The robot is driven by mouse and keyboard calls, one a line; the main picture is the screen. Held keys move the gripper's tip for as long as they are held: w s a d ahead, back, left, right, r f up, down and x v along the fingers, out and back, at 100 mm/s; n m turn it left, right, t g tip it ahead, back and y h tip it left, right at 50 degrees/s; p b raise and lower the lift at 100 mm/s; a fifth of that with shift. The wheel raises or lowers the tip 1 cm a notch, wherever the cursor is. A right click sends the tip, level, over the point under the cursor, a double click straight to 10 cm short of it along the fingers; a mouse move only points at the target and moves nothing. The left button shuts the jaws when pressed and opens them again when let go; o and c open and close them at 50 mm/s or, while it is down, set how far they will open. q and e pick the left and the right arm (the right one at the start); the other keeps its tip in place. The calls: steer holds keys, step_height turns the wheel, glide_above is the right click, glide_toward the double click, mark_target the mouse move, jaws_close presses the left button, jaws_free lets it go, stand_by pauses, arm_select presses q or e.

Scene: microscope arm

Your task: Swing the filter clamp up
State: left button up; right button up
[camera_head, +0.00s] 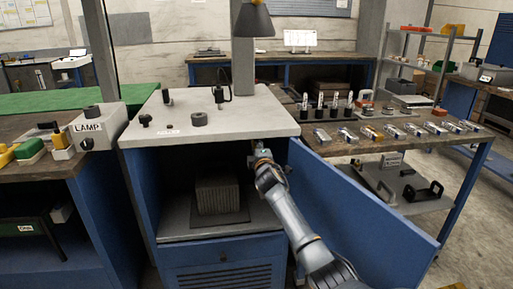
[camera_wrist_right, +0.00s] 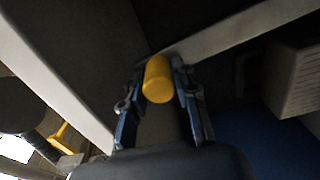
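A yellow cylindrical handle (camera_wrist_right: 158,80), apparently the filter clamp's grip, shows in the right wrist view end-on between the fingers. My right gripper (camera_wrist_right: 160,72) has one finger on each side of it, with no clear gap, and looks shut on it. In the head view my right gripper (camera_head: 258,150) is at the front right of the open cabinet (camera_head: 182,238), just below its grey top. The handle cannot be made out there, and the rest of the clamp is hidden. My left gripper is not in view.
The blue cabinet door (camera_head: 360,222) stands open to the right of my arm. A ribbed block (camera_head: 220,195) sits inside the cabinet. Small black parts stand on the grey top (camera_head: 262,122). The right bench (camera_head: 350,146) holds rows of small parts.

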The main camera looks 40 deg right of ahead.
steer(key=o, duration=0.4)
steer(key=shift+o, duration=0.2)
steer(key=v, duration=1.2)
steer(key=shift+d, duration=0.1)
